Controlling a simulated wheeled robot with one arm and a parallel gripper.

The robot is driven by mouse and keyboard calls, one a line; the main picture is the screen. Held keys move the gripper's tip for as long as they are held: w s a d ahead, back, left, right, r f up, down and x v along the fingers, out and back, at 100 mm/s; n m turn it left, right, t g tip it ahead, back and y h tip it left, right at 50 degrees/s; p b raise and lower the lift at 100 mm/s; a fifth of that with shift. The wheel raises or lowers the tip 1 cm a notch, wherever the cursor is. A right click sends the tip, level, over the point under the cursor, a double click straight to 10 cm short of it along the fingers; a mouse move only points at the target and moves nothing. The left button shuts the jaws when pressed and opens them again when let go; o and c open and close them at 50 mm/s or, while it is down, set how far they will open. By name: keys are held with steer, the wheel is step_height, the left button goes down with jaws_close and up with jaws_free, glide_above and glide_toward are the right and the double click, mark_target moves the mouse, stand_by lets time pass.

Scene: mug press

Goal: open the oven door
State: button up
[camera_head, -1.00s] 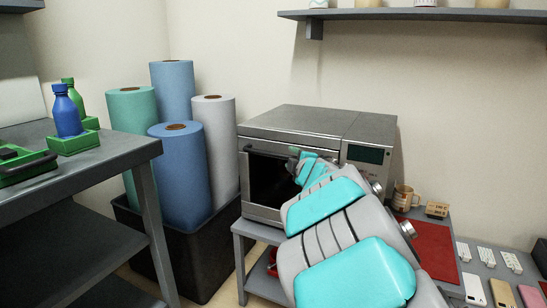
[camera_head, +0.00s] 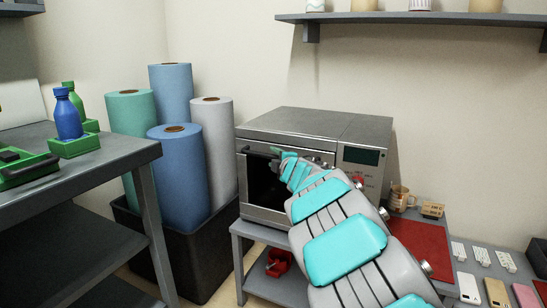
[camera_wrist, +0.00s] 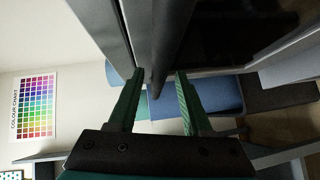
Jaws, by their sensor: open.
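The grey metal oven (camera_head: 310,124) stands on a low table against the wall. Its door (camera_head: 262,214) has a dark window and looks shut. The dark bar handle (camera_head: 258,151) runs along the door's top edge, partly hidden by my gripper. My gripper (camera_head: 276,153) is at the handle's right part, in front of the door. In the wrist view my gripper (camera_wrist: 159,75) is open, its two green fingers spread. The dark handle (camera_wrist: 170,50) shows between the fingers, with a finger on each side. I cannot tell whether either finger touches it.
Paper rolls (camera_head: 180,175) stand in a black bin (camera_head: 195,255) left of the oven. A grey shelf table (camera_head: 140,150) is at the left. A mug (camera_head: 401,197) and a red mat (camera_head: 420,243) are right of the oven. A wall shelf (camera_head: 400,17) hangs above.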

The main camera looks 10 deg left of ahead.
steer(key=shift+w+a, duration=0.2)
steer(key=shift+w, duration=0.2)
steer(key=shift+c, duration=0.2)
jaws_close()
stand_by(1.1)
